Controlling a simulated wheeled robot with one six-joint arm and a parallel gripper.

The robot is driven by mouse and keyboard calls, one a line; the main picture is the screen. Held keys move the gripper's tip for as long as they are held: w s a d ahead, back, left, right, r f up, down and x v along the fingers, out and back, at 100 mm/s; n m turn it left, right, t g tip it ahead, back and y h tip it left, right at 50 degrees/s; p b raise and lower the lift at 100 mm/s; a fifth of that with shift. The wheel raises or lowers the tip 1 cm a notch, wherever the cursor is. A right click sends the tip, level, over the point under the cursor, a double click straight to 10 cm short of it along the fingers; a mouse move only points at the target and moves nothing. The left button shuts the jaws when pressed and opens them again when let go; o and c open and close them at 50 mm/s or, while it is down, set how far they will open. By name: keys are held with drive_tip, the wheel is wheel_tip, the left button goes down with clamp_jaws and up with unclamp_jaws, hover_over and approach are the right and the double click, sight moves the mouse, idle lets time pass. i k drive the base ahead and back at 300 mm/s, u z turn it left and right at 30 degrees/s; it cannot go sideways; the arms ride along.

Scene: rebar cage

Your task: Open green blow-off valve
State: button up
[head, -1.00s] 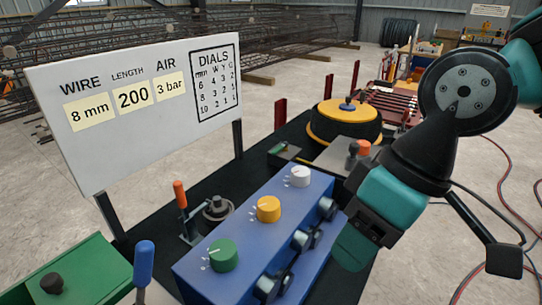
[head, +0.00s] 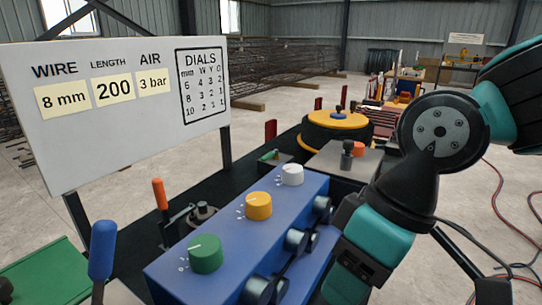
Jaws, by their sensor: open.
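A small green lever (head: 269,156) on a low dark block lies behind the blue box, left of the yellow-topped reel. It looks like the green valve, but it is too small to tell its position. A larger green knob (head: 205,253) with a white pointer line is at the near end of the blue box (head: 235,225). My arm comes in from the right and reaches down past the right side of the blue box. Its lower end runs out at the bottom edge, so my gripper's fingers do not show.
Yellow (head: 258,206) and white (head: 292,175) knobs share the box top, with dark cylinders along its right side. An orange-handled lever (head: 160,194), a blue-handled lever (head: 102,249) and a sign board (head: 120,110) stand left. The yellow-topped reel (head: 338,119) stands behind.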

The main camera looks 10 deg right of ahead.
sight(269, 155)
drive_tip(key=z, duration=0.05)
drive_tip(key=k, duration=1.05)
drive_tip(key=z, duration=0.75)
drive_tip(key=i, duration=1.4)
drive_tip(key=u, duration=1.1)
drive_tip(key=i, duration=0.4)
drive_tip(key=u, duration=0.45)
